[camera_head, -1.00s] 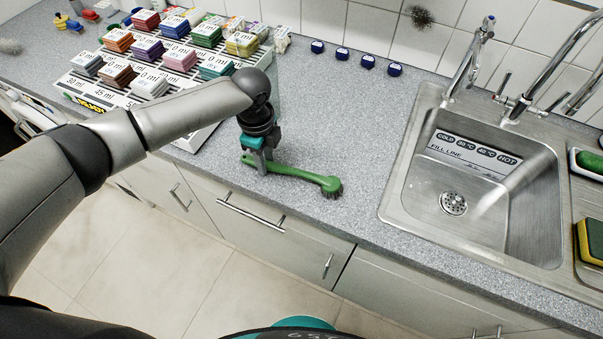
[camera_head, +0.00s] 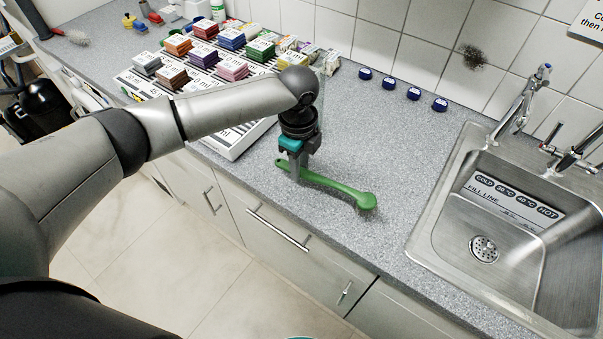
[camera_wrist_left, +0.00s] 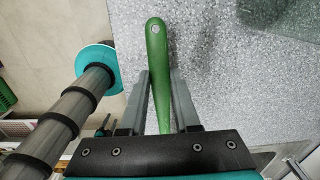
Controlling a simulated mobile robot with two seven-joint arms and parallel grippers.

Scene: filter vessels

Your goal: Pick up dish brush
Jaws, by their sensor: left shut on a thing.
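The green dish brush (camera_head: 335,187) is at the front edge of the speckled counter, its head to the right and its handle end to the left. My left gripper (camera_head: 297,174) points down and is shut on its handle. In the left wrist view the handle (camera_wrist_left: 157,55), with a hole at its end, runs between the two fingers of the gripper (camera_wrist_left: 161,80). The brush head is out of that view. I cannot tell for sure whether the brush is clear of the counter (camera_head: 372,140). My right gripper does not show.
A white rack (camera_head: 235,145) with several coloured packets stands behind and left of the gripper. Several dark blue caps (camera_head: 402,88) line the back wall. A steel sink (camera_head: 425,225) with taps is at the right. The counter between brush and sink is clear.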

